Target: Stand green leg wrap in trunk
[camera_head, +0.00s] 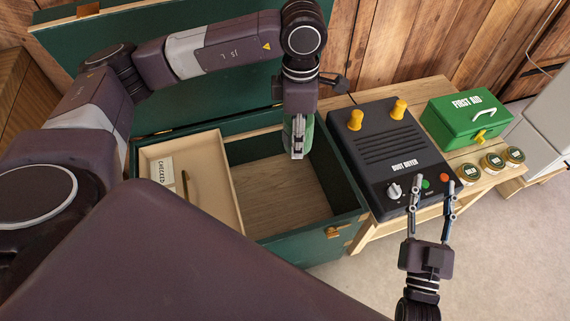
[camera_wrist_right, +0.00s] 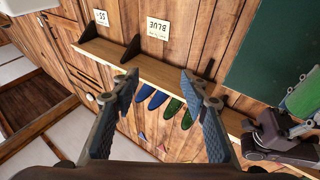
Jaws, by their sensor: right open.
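The green trunk (camera_head: 285,243) stands open with its lid (camera_head: 245,88) raised at the back. My left gripper (camera_head: 298,148) points down over the trunk's open compartment, shut on the green leg wrap (camera_head: 309,133), which is partly hidden behind the fingers. The wrap (camera_wrist_right: 304,97) also shows at the right edge of the right wrist view, by my left gripper (camera_wrist_right: 277,130). Whether the wrap touches the trunk floor (camera_head: 275,190) is hard to tell. My right gripper (camera_head: 432,192) is open and empty in front of the boot dryer.
A beige tray (camera_head: 215,170) in the trunk's left side holds a "CHECKED" card (camera_head: 162,173) and a thin brown stick. Right of the trunk, a wooden bench carries the black boot dryer (camera_head: 375,150), a green first aid box (camera_head: 462,120) and three tins (camera_head: 492,161).

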